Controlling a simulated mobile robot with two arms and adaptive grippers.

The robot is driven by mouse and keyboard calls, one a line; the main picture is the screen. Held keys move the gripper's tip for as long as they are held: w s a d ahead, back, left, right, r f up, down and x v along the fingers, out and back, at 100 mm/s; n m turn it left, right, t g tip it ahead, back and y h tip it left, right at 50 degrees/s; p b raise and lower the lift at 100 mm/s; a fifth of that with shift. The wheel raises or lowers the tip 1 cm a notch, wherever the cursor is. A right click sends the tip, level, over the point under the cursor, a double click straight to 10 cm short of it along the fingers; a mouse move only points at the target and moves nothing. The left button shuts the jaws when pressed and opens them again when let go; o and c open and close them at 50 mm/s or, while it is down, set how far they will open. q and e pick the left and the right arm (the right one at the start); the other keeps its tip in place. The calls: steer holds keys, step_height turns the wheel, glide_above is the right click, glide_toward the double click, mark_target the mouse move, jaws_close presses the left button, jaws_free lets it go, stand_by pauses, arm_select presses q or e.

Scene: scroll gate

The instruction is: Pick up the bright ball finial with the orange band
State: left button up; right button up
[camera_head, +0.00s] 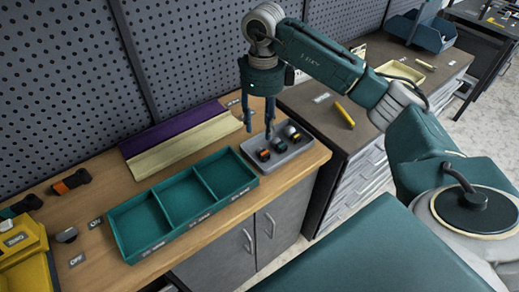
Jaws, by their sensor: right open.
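A small grey tray (300,152) stands at the right end of the wooden bench and holds three small finials. The nearest-left one (263,155) is dark with an orange-red band. The middle one (280,145) is dark teal. The far-right one (292,132) has a pale, bright part and a yellowish patch. They are too small to tell which is the bright ball with the orange band. My right gripper (259,122) points down above the tray's back left side, open, with nothing between its fingers. My left gripper is out of view.
A teal three-compartment tray (183,202) lies empty in front. Purple (172,128) and cream (182,145) strips lie behind it. A yellow bin (22,258) and dark-and-orange objects (71,182) are at left. A perforated wall (60,80) rises behind the bench.

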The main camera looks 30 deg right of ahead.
steer(key=p, duration=0.1)
glide_above(263, 151)
step_height(263, 151, down, 4)
steer(key=shift+f, duration=0.25)
step_height(263, 151, down, 5)
steer(key=p, duration=0.3)
steer(key=shift+f, duration=0.4)
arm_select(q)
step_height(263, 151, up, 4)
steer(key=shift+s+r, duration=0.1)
arm_select(e)
steer(key=shift+w, duration=0.1)
jaws_close()
